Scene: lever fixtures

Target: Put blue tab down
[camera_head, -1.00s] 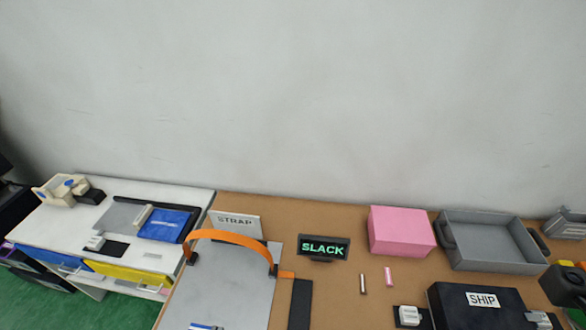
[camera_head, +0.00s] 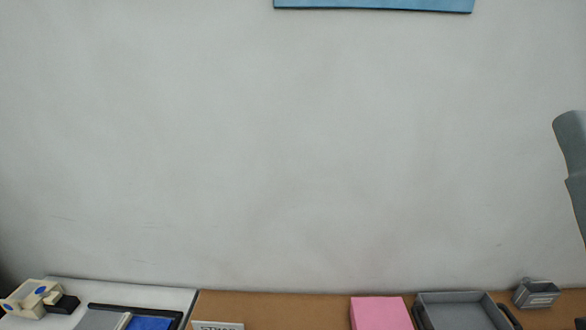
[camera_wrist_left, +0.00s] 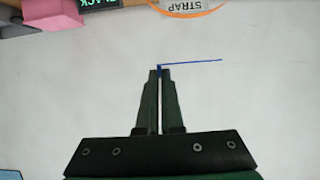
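In the left wrist view, my left gripper (camera_wrist_left: 159,70) has its two dark fingers close together with a narrow gap. A thin blue tab (camera_wrist_left: 195,63), seen nearly edge-on, starts between the fingertips and sticks out to the right. The fingers appear shut on its end, and the pale wall or surface behind it is plain. My left gripper is outside the head view, and my right gripper is in neither current view.
In the head view, a beige fixture with blue spots (camera_head: 30,298), a blue panel (camera_head: 150,323), a pink block (camera_head: 380,313), a grey tray (camera_head: 460,297) and a small grey bin (camera_head: 536,293) line the bottom.

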